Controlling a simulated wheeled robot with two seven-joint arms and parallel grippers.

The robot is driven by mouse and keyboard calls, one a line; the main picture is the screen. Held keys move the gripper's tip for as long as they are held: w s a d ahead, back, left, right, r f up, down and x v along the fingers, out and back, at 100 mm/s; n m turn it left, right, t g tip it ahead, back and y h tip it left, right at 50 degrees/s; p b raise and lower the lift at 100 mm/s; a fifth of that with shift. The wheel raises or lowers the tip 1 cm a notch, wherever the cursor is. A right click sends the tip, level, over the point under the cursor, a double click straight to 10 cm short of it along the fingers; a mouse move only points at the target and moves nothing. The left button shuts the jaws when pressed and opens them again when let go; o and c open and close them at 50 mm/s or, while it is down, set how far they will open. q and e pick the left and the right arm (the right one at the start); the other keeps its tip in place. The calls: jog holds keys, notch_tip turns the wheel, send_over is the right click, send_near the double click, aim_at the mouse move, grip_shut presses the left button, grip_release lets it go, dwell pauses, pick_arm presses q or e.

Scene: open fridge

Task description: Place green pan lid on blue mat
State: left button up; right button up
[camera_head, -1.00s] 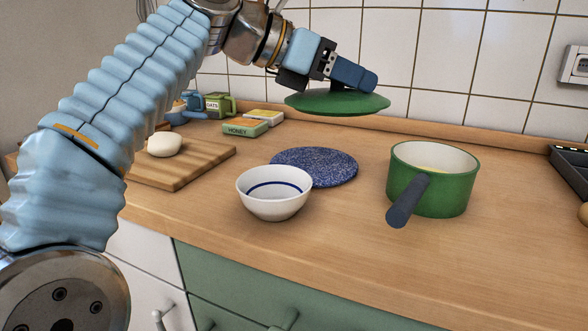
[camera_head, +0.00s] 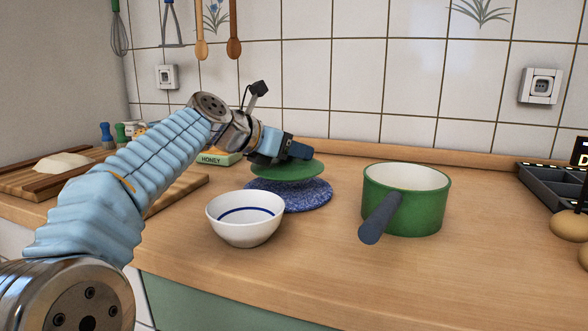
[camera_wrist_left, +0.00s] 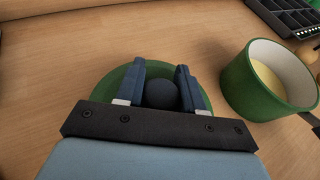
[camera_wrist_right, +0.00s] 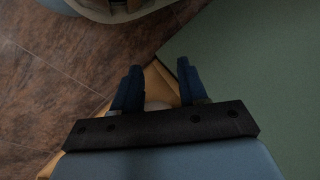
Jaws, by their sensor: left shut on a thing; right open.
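The green pan lid (camera_head: 287,171) is held by my left gripper (camera_head: 298,151), just above the round speckled blue mat (camera_head: 302,198). In the left wrist view the left gripper (camera_wrist_left: 161,82) is shut on the lid's dark round knob, with the green lid (camera_wrist_left: 112,84) spread beneath. The lid looks roughly level and covers the back part of the mat in the head view. A thin gap seems to show between them, but contact at the back is hidden. My right gripper (camera_wrist_right: 157,88) is open, away from the counter top, and is seen only in its wrist view.
A white bowl with a blue ring (camera_head: 246,219) stands just in front of the mat. A green pan (camera_head: 405,199) with a dark handle stands to the right. A honey box (camera_head: 216,159) is behind left, and a cutting board (camera_head: 176,190) at left.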

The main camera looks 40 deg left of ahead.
aim_at(293, 165)
pick_arm(q)
jog(key=shift+w+a+f+b, duration=0.15)
jog(key=shift+f+b, duration=0.2)
jog(key=shift+f, duration=0.6)
jog(key=shift+w+a+f+b, duration=0.1)
jog(key=shift+f+b, duration=0.25)
jog(key=shift+f, duration=0.55)
jog(key=shift+d+f, duration=0.1)
jog(key=shift+f, duration=0.05)
jog(key=o, duration=1.2)
jog(key=shift+c, duration=0.2)
jog(key=shift+s+r, duration=0.2)
jog(key=v, duration=1.1)
jog(key=shift+s+r, duration=0.15)
jog(key=shift+s, duration=0.1)
jog(key=shift+s, duration=0.1)
